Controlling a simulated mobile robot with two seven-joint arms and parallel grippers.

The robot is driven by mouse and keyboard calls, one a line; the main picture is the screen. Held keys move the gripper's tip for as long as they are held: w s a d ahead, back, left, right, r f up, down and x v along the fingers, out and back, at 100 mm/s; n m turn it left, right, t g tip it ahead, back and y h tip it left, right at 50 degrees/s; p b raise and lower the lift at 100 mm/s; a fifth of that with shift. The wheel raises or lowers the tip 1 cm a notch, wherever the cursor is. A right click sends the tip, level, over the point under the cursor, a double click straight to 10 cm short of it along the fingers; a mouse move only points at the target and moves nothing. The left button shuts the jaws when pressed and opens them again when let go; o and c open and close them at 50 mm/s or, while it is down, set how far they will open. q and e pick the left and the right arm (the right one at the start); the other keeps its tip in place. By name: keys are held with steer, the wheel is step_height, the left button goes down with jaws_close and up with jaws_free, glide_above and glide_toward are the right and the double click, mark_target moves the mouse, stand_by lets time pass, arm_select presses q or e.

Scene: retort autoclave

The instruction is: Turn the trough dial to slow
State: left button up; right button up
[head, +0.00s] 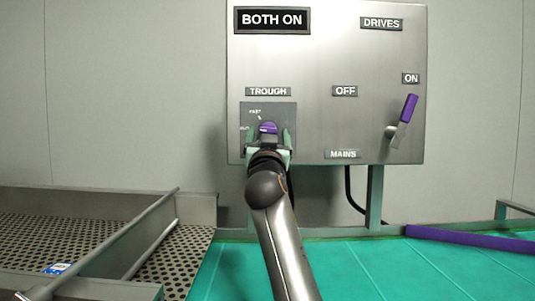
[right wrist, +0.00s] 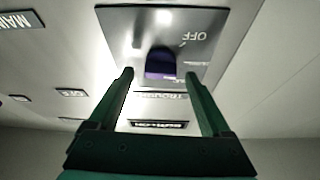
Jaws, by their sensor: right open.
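The trough dial (head: 268,127) is a purple knob on a grey plate (head: 246,112) under the TROUGH label (head: 268,91). Small markings on the plate are too blurred to read for sure in the head view; the right wrist view shows OFF on it. My right gripper (head: 268,136) is open, in front of the dial, with a finger to each side. In the right wrist view the dial (right wrist: 160,64) shows upside down, between and just beyond the open fingertips (right wrist: 158,76). Contact cannot be told. Its pointer direction is unclear. My left gripper is out of view.
The steel control box (head: 315,60) carries a BOTH ON display (head: 272,20) and a purple-handled lever (head: 406,110) near ON. Below are a perforated metal trough (head: 180,262) at left and a green belt (head: 400,265) with a purple bar (head: 465,239).

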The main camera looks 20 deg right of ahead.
arm_select(q)
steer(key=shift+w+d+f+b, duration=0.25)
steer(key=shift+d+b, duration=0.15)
steer(key=shift+b, duration=0.2)
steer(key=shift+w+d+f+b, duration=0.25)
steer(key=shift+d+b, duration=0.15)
steer(key=shift+b, duration=0.2)
arm_select(e)
steer(key=v, duration=1.1)
